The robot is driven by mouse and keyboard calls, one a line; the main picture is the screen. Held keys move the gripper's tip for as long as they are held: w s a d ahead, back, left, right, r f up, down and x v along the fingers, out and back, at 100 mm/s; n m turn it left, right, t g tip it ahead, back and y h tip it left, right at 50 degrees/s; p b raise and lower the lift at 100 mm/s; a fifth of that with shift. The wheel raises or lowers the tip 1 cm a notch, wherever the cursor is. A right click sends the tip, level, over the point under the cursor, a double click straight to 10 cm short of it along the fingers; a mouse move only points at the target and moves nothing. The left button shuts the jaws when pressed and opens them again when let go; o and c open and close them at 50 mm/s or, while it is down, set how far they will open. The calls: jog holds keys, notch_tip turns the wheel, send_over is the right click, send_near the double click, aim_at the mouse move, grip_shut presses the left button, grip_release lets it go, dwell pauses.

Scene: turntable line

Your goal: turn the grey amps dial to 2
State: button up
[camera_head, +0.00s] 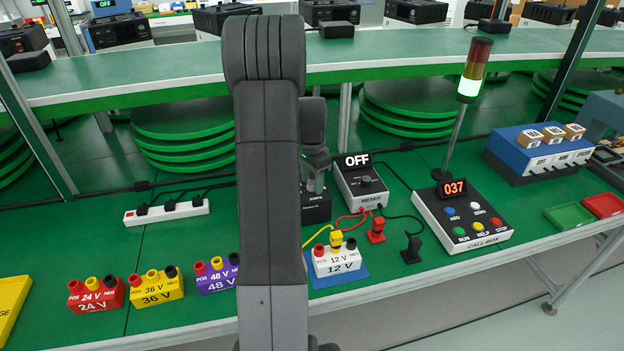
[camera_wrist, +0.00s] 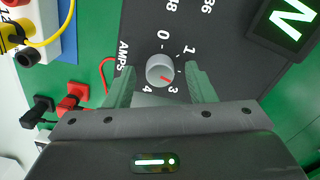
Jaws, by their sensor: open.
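The grey amps dial (camera_wrist: 160,70) is a round knob on a dark panel lettered AMPS, in the wrist view. Its red pointer aims to the lower right, toward the 3. The figures 0, 1, 3 and 4 show around it; the 2 is not visible, and my right finger covers that side. My gripper (camera_wrist: 160,76) is open, with one finger on each side of the knob; I cannot tell whether they touch it. In the head view my gripper (camera_head: 315,183) is over the black supply box (camera_head: 316,208), and the dial is hidden.
A meter (camera_head: 360,184) reading OFF stands right of the supply box. The white 12 V block (camera_head: 337,262) with plugs and leads is in front. A red plug (camera_head: 376,231) and a black plug (camera_head: 411,250) stand nearby. A call box (camera_head: 462,216) is farther right.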

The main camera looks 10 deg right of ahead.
aim_at(312, 182)
jog(key=c, duration=1)
jog(key=shift+n, duration=1.4)
jog(key=o, duration=1)
notch_tip(312, 182, up, 14)
jog(key=shift+f, duration=0.2)
